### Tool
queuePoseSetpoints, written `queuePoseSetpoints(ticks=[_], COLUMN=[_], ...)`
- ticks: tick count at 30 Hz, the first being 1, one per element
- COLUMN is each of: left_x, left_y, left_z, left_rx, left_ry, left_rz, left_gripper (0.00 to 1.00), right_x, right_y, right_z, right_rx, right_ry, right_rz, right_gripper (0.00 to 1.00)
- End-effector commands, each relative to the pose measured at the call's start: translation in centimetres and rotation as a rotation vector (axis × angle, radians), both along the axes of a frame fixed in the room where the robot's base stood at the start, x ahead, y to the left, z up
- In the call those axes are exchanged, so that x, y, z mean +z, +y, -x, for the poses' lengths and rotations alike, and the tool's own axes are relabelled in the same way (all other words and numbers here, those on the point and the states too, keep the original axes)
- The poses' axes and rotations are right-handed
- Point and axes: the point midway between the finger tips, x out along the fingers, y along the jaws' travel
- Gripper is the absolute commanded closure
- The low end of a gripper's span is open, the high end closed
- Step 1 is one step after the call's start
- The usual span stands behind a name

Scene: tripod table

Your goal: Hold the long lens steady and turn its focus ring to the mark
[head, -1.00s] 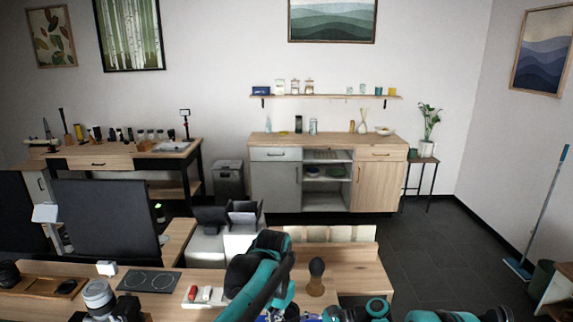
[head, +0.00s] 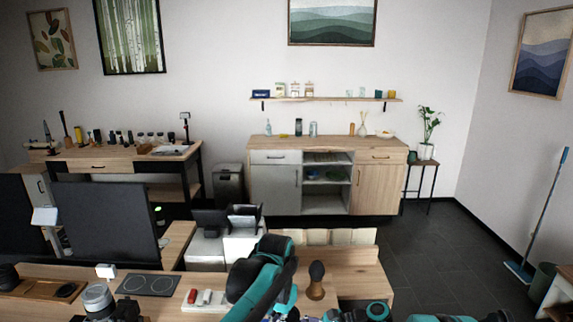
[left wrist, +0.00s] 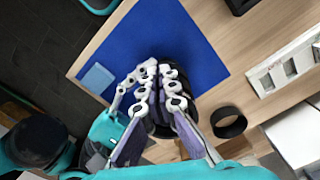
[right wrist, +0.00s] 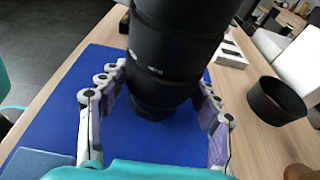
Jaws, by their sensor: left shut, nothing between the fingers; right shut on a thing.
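The long lens (right wrist: 165,55) is a thick black barrel standing over the blue mat (right wrist: 62,120) in the right wrist view. My right gripper (right wrist: 158,90) is shut on it, one finger on each side of the barrel. In the left wrist view, my left gripper (left wrist: 158,85) is shut and empty, its fingers close together in front of the lens (left wrist: 178,74) and covering much of it. I cannot tell whether they touch it. The focus ring's mark cannot be made out. In the head view both grippers are out of sight; only my teal arms show.
A black open ring (left wrist: 228,122) stands on the wood beside the blue mat. A pale blue cloth (left wrist: 97,78) lies on the mat's other side. A white slotted tray (left wrist: 285,68) lies beyond. In the head view, a wooden-handled object (head: 316,280) stands right of my arm.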

Motion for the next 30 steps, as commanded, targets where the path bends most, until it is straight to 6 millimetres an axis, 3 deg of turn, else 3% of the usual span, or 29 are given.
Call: queuePoseSetpoints(ticks=[7,21,30], left_x=[0.5,5.8,6.0], left_y=[0.3,0.3,0.3], left_z=[0.5,0.4,0.4], left_rx=[0.0,0.0,0.0], left_ry=[0.001,0.002,0.002], left_rz=[-0.001,-0.001,-0.001], left_gripper=[1.0,1.0,1.0], right_x=[0.0,0.0,0.0], right_y=[0.0,0.0,0.0], right_z=[0.1,0.0,0.0], right_rx=[0.002,0.0,0.0], right_ry=[0.002,0.002,0.002], right_rz=[0.0,0.001,0.001], right_gripper=[0.53,0.53,0.53])
